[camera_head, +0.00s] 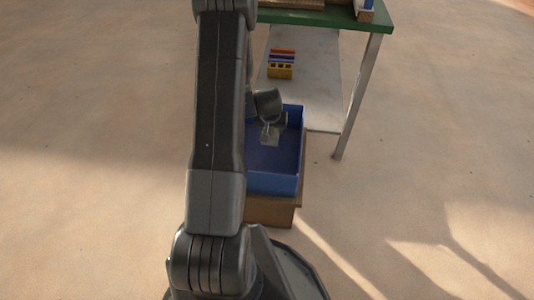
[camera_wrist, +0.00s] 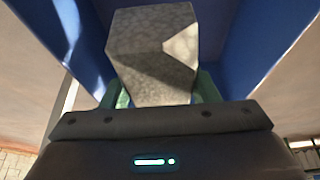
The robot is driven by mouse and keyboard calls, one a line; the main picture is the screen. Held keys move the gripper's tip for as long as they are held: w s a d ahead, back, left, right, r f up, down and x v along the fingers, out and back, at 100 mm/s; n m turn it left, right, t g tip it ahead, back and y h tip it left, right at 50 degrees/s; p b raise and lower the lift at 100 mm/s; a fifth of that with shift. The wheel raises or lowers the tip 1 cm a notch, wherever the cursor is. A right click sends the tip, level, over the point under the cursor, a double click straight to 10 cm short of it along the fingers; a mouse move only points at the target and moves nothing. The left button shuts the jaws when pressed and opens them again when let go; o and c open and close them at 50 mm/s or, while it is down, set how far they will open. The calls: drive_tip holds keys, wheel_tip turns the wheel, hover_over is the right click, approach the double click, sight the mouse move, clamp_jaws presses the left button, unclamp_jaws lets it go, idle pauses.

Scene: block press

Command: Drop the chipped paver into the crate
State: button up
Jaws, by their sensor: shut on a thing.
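The chipped paver (camera_wrist: 150,55) is a grey, speckled stone block with one corner cut away. My gripper (camera_wrist: 160,98) is shut on it, with greenish fingers showing at both sides of its lower end. In the head view the grey paver (camera_head: 269,135) shows small, below my wrist, over the blue crate (camera_head: 272,183). The crate is an open blue box, and its left side is hidden behind my arm. In the wrist view the crate's blue walls (camera_wrist: 262,35) surround the paver on both sides. I cannot tell how high the paver is above the crate's floor.
The crate stands on a brown base (camera_head: 270,212). Behind it is a green-topped table (camera_head: 330,17) with metal legs and a pale lower shelf (camera_head: 318,75). A yellow block with holes (camera_head: 281,72) and coloured pieces sit on that shelf. The floor to the right is clear.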

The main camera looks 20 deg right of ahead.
drive_tip(key=shift+f+b, duration=0.35)
drive_tip(key=shift+f, duration=0.35)
drive_tip(key=o, duration=1.6)
drive_tip(key=shift+r, duration=0.1)
drive_tip(key=shift+o, duration=0.5)
drive_tip(key=p+v, duration=0.5)
drive_tip(key=v, duration=0.8)
drive_tip(key=shift+a+r, duration=0.2)
drive_tip(key=shift+r, duration=0.1)
drive_tip(key=shift+s+f, duration=0.1)
